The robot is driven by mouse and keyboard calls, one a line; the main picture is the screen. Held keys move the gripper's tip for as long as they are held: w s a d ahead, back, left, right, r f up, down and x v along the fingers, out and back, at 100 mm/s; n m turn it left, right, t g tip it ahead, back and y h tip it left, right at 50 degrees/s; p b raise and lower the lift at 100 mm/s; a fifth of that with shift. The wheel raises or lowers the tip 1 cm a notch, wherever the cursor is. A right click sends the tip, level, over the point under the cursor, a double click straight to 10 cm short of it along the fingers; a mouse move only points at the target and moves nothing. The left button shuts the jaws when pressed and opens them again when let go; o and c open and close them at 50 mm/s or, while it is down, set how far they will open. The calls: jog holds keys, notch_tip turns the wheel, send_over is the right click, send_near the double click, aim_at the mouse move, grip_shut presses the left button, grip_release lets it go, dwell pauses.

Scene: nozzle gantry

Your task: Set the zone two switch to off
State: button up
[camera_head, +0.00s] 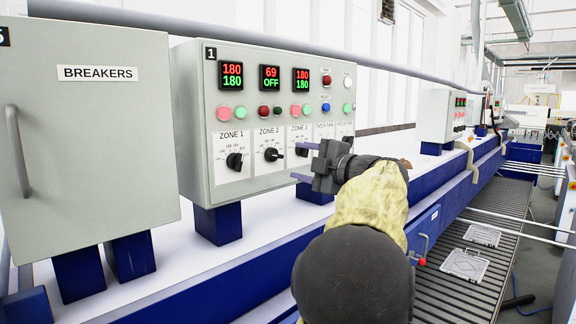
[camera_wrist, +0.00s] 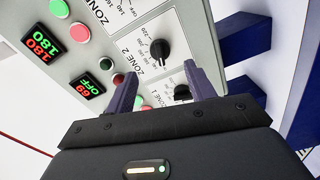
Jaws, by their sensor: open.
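The zone two switch (camera_head: 272,154) is a black rotary knob on the white ZONE 2 plate of a grey control panel. The zone two display (camera_head: 270,78) reads 69 over OFF. The knob also shows in the wrist view (camera_wrist: 160,50), just beyond the fingertips. My gripper (camera_head: 303,162) is open and empty, in front of the panel to the right of the knob and apart from it. In the wrist view its two purple fingers (camera_wrist: 161,74) point at the panel, with another knob (camera_wrist: 182,92) seen between them.
The zone one knob (camera_head: 234,161) is to the left and the zone three knob (camera_head: 300,151) to the right, partly behind my gripper. Coloured buttons (camera_head: 232,112) line the panel above. A breakers cabinet (camera_head: 85,150) with a handle stands at the left. A conveyor (camera_head: 440,270) runs right.

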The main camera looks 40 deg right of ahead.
jog(key=s+b, duration=0.2)
jog(key=s, duration=0.7)
jog(key=shift+s+d, duration=0.15)
jog(key=shift+d, duration=0.2)
